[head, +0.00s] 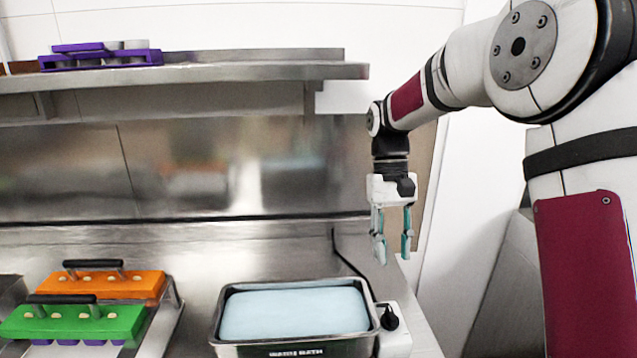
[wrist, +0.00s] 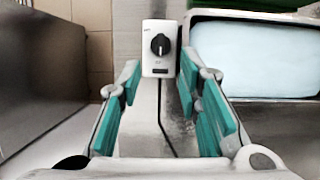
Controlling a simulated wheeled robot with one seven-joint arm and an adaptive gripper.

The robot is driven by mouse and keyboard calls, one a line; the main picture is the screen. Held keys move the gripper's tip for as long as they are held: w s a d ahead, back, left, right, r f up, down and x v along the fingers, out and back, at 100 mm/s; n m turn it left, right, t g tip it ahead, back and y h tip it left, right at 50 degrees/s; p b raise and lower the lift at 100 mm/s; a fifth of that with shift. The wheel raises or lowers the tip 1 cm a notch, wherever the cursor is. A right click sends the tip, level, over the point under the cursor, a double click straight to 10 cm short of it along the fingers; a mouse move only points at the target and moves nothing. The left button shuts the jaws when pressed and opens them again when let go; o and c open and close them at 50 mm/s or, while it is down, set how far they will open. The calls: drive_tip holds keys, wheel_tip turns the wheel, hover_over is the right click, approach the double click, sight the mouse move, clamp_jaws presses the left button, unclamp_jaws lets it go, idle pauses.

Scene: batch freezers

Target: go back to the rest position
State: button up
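My gripper (head: 393,245) hangs pointing down above the right end of the steel counter, behind and to the right of the water bath (head: 228,338). Its teal fingers are apart with nothing between them. In the wrist view my gripper (wrist: 160,105) is also open and empty. The bath's control box with a black knob (wrist: 160,46) shows beyond the fingers in that view, and the bath's pale blue water lies at the upper right.
An orange block (head: 140,284) and a green block (head: 125,325) with black handles sit at the counter's left. A purple rack (head: 100,62) stands on the steel shelf (head: 260,72) at the upper left. A cable runs behind the bath. Counter between blocks and bath is clear.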

drive_tip(key=s+r+t, duration=0.4)
drive_tip(key=s+r, duration=0.5)
drive_tip(key=s, duration=0.3)
drive_tip(key=s+f+t, duration=0.1)
drive_tip(key=s+t, duration=0.4)
drive_tip(key=s, duration=0.7)
drive_tip(key=shift+s+d+f, duration=0.15)
drive_tip(key=shift+s+d, duration=0.15)
drive_tip(key=shift+d, duration=0.05)
